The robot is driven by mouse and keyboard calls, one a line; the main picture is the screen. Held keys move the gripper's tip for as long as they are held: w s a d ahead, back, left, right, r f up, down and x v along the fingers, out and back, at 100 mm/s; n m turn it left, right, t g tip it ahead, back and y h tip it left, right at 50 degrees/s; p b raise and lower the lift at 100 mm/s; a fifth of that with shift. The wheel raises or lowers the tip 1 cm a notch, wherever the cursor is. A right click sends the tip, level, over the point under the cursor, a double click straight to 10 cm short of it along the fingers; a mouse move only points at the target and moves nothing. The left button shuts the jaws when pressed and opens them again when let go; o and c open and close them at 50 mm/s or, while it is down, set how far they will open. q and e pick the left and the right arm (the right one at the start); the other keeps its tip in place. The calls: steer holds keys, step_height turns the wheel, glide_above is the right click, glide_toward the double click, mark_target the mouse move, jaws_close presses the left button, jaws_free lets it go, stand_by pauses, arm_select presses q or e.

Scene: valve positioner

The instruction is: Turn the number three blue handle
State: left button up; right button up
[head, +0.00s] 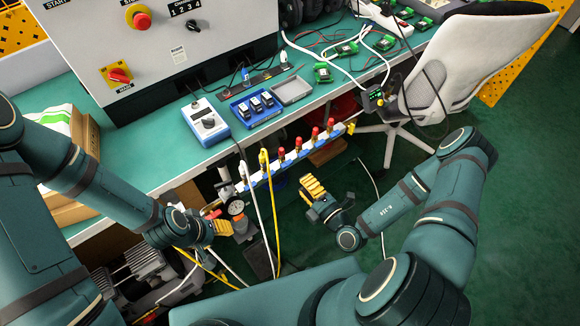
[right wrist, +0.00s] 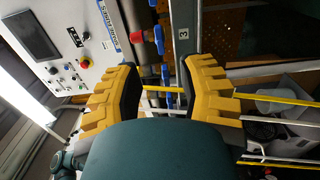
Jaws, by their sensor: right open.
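A blue manifold bar (head: 292,164) with several red-topped valves runs along the bench's front edge in the head view. In the right wrist view several blue handles show in a row, one upper handle (right wrist: 158,38) beside a dark plate marked 3 (right wrist: 183,33). Another blue handle (right wrist: 166,74) lies in the gap between my right fingers. My right gripper (head: 318,193) is open with nothing held, below and in front of the bar. Its yellow fingers also show in the right wrist view (right wrist: 159,70). My left gripper (head: 220,222) is near a round gauge (head: 236,207) at the bar's left end; its opening is unclear.
White and yellow hoses (head: 273,215) hang in front of the bar, left of my right gripper. A grey control box (head: 150,60), a blue meter (head: 209,122) and parts trays (head: 292,90) stand on the green bench. A white chair (head: 470,60) is at right.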

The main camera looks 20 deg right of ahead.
mark_target(288, 166)
steer(key=b+x, duration=0.1)
steer(key=x, duration=0.7)
steer(key=shift+w+a, duration=0.1)
steer(key=shift+w, duration=0.05)
jaws_close()
